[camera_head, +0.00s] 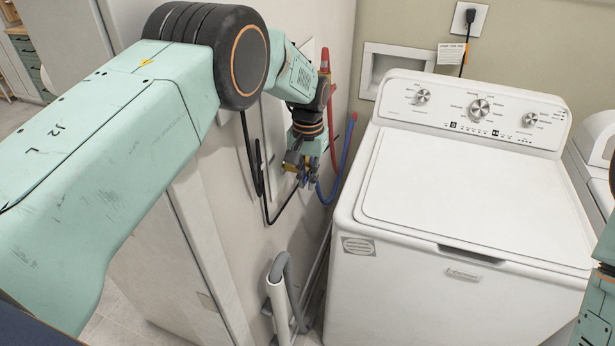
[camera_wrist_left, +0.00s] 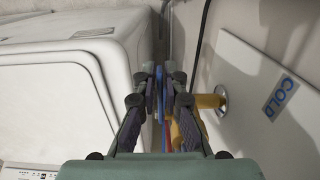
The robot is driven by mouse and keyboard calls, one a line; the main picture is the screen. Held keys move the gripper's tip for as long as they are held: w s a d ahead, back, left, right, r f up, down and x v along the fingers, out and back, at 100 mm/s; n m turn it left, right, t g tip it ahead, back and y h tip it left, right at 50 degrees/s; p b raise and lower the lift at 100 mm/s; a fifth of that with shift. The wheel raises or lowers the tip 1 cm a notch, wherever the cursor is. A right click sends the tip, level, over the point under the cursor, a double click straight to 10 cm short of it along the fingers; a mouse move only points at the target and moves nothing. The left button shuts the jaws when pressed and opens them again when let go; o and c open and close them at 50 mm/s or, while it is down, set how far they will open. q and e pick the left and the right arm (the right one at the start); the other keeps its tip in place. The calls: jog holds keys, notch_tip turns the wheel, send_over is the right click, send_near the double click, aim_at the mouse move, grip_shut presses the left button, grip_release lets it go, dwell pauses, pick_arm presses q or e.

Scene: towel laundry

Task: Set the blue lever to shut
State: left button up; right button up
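A narrow blue strip (camera_wrist_left: 161,90), which looks like the blue lever, shows between the fingers of my left gripper (camera_wrist_left: 165,78) in the left wrist view. The fingers are close together with a slim gap. I cannot tell whether they press on the strip. A brass valve (camera_wrist_left: 207,101) is just right of the fingers, beside a plate marked COLD (camera_wrist_left: 280,95). In the head view my left gripper (camera_head: 296,168) is at the wall left of the washer, and it hides the blue lever there. My right gripper is out of view.
The white washer (camera_head: 470,195) stands to the right of my left gripper. A red hose (camera_head: 332,125) and a blue hose (camera_head: 344,160) hang beside the gripper. A black cable (camera_head: 259,165) runs along the wall.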

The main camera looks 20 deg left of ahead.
pick_arm(q)
jog(key=shift+o, duration=1.4)
notch_tip(320, 180, up, 12)
jog(key=shift+w, duration=0.15)
